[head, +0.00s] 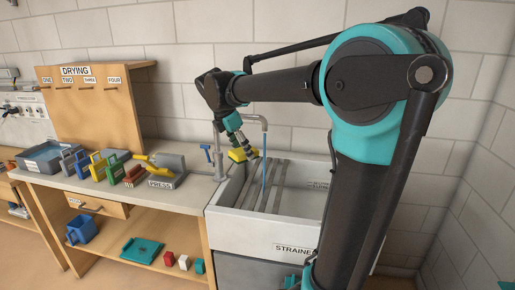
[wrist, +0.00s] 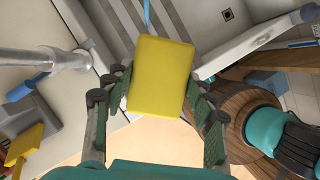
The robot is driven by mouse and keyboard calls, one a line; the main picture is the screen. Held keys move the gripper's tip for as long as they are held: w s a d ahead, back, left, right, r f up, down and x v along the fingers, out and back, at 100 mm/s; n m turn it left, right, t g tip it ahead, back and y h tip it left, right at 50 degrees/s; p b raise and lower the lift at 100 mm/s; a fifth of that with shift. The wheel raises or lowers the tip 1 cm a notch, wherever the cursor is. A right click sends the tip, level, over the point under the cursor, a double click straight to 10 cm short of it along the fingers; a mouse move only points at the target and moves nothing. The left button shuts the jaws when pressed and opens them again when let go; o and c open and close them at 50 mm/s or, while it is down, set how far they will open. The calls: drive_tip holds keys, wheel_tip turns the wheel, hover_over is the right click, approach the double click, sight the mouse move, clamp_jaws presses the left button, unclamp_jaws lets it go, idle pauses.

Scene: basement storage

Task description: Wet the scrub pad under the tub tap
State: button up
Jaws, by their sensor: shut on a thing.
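My gripper (head: 241,149) is shut on a yellow scrub pad (head: 238,155), held over the left edge of the white tub (head: 245,222). In the wrist view the pad (wrist: 160,76) sits between both fingers (wrist: 160,100). The grey tub tap (head: 250,117) arches from the left over the tub; its pipe also shows in the wrist view (wrist: 50,62). A thin blue stream (head: 265,178) falls from the spout into the tub, right of the pad. A blue line (wrist: 147,14) meets the pad's far edge in the wrist view; I cannot tell whether they touch. A blue lever (head: 207,153) stands left of the tap.
Left of the tub, the counter holds a press (head: 165,181), several coloured blocks with handles and a grey-blue tray (head: 45,157). A wooden drying board (head: 100,110) with labelled hooks stands behind. A strainer label (head: 294,249) marks the tub's front. The tub's right part looks clear.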

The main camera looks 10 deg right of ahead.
sight(240, 153)
drive_tip(key=shift+s+a+r, duration=0.5)
drive_tip(key=shift+s+r, duration=0.15)
drive_tip(key=shift+r, duration=0.05)
drive_tip(key=shift+s+a+r, duration=0.5)
drive_tip(key=shift+s+r, duration=0.15)
drive_tip(key=shift+r, duration=0.05)
